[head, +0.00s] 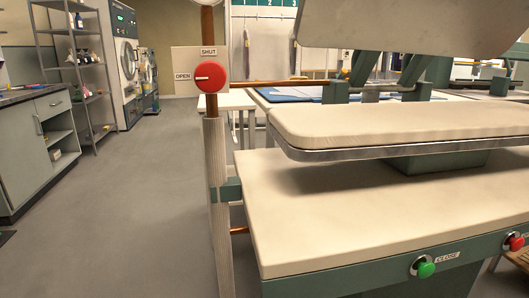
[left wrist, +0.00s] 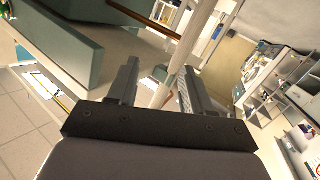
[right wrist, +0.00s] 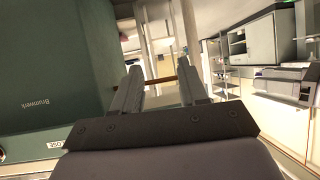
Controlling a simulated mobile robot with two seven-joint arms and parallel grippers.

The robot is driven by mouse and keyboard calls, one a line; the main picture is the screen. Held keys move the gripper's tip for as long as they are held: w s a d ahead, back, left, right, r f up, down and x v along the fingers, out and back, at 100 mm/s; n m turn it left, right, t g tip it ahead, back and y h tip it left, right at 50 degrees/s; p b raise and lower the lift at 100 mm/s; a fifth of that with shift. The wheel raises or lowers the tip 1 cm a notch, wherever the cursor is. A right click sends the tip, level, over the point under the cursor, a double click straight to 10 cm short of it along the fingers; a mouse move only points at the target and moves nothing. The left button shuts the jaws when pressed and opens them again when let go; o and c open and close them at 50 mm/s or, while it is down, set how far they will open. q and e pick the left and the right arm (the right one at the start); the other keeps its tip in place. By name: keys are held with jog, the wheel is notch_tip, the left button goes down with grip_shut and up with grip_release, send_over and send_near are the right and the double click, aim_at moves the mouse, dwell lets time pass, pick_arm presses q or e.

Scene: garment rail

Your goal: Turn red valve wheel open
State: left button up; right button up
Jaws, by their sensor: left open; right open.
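The red valve wheel (head: 210,76) is a round red knob on a copper pipe (head: 208,103) in the head view. Its white pointer line lies level and points left at the OPEN label (head: 182,76). The SHUT label (head: 208,51) is above the wheel. Neither gripper shows in the head view. My left gripper (left wrist: 158,78) is open and empty in the left wrist view. My right gripper (right wrist: 160,72) is open and empty in the right wrist view. I cannot make out the wheel in either wrist view.
A garment press with a cream lower board (head: 330,215) and a raised padded plate (head: 380,128) fills the right. Its green button (head: 425,268) is at the front edge. A grey cabinet (head: 40,140) and a shelf rack (head: 85,70) stand left. The floor between is clear.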

pick_arm(q)
jog(key=s+a+f+m+g+y, duration=0.2)
jog(key=s+f+g, duration=0.3)
jog(key=s, duration=0.4)
jog(key=s+a+r+p, duration=0.1)
jog(key=a+r+p, duration=0.1)
jog(key=r+p, duration=0.5)
jog(key=s+a+r+n+y+p, duration=0.1)
jog(key=a+r+p, duration=0.2)
jog(key=p, duration=1.4)
notch_tip(320, 180, up, 4)
jog(key=shift+s+a+f+p, duration=0.15)
jog(key=shift+s+a+p, duration=0.15)
jog(key=shift+a, duration=0.05)
pick_arm(e)
jog(key=s+d+r+h, duration=0.1)
jog(key=d+r, duration=0.1)
jog(key=r, duration=0.5)
jog(key=s+d+r+m+g, duration=0.1)
jog(key=s+d+r, duration=0.1)
jog(key=r, duration=0.5)
jog(key=shift+d+h, duration=0.4)
jog(key=shift+d, duration=0.3)
